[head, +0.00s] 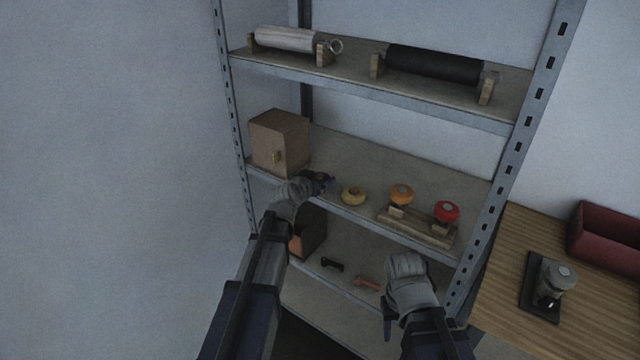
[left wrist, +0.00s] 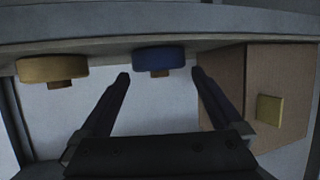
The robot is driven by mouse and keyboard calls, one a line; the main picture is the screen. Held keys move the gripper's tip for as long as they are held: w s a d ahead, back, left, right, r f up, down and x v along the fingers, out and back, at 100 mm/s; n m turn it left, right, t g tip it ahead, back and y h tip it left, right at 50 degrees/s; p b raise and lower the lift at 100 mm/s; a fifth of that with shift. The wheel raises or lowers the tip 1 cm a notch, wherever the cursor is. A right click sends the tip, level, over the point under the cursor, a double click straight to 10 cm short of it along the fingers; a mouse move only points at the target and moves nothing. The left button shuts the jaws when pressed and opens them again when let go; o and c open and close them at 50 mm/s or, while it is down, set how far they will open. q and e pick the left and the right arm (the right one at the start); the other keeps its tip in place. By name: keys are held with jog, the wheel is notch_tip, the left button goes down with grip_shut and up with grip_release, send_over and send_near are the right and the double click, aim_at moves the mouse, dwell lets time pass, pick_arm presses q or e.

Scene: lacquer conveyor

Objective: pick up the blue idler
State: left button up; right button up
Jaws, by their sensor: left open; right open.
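The blue idler (left wrist: 160,60) is a short round disc with a small brown hub. In the left wrist view, which looks upside down, it sits on the shelf between and beyond the fingertips of my left gripper (left wrist: 160,76). The fingers are open and empty, apart from the idler. In the head view my left gripper (head: 322,182) is at the middle shelf and mostly hides the idler. A yellow idler (head: 353,196) lies to its right and also shows in the left wrist view (left wrist: 52,69). My right gripper (head: 389,322) is low in front of the lower shelf, open, its fingers barely visible.
A brown box (head: 280,140) with a small knob stands left of my left gripper. Rollers lie above. A wooden table (head: 515,250) is at right. A shelf upright (head: 510,160) stands between.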

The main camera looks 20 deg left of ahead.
aim_at(319, 177)
pick_arm(q)
jog(key=x, duration=0.3)
jog(key=shift+b, duration=0.35)
jog(key=shift+s, duration=0.1)
jog(key=c, duration=1.3)
jog(key=shift+o, duration=0.2)
jog(key=shift+r, duration=0.15)
notch_tip(319, 177, up, 10)
jog(key=p, duration=1)
